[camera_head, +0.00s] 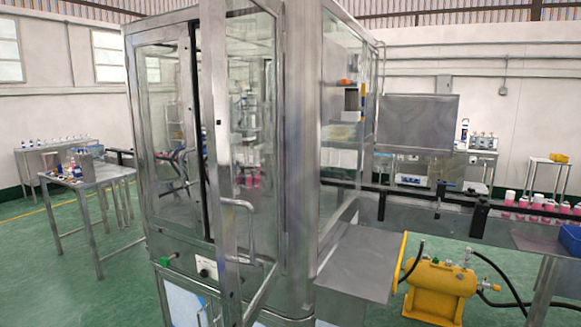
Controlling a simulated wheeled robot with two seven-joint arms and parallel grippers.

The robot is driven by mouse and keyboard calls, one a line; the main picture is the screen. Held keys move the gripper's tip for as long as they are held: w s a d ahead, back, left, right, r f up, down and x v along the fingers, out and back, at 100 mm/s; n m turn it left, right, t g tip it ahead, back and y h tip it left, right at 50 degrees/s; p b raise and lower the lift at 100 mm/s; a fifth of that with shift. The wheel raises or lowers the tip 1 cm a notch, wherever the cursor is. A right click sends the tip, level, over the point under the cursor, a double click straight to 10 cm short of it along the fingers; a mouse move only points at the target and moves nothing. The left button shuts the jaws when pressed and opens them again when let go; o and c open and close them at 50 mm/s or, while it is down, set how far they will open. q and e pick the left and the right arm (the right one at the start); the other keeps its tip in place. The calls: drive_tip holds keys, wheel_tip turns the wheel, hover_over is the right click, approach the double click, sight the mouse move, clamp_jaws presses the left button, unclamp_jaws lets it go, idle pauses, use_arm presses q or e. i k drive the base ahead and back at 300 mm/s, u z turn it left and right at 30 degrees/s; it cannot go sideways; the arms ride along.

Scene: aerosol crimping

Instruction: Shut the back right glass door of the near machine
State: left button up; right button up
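The near machine (300,170) is a tall steel-framed glass cabinet filling the middle of the view. The right-hand glass door (252,90) of the side facing me stands open. Its free steel edge (214,160) swings out towards me, and its hinge side is at the right, by the cabinet's corner post. A curved steel handle (252,235) sticks out from this door. The left-hand glass door (165,120) beside it looks shut, with its own handle (168,180). Neither of my grippers is in view.
A steel panel box (355,262) juts out right of the cabinet, with a yellow tank (437,290) and black hoses beyond. A conveyor (425,205) runs off to the right. A steel table (90,178) stands at the left. Green floor (110,285) is clear at the front left.

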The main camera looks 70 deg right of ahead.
sight(212, 13)
drive_tip(key=z, duration=2.25)
drive_tip(key=i, duration=1)
drive_tip(key=k, duration=1)
drive_tip(key=z, duration=2.2)
drive_tip(key=i, duration=1.15)
drive_tip(key=u, duration=2.95)
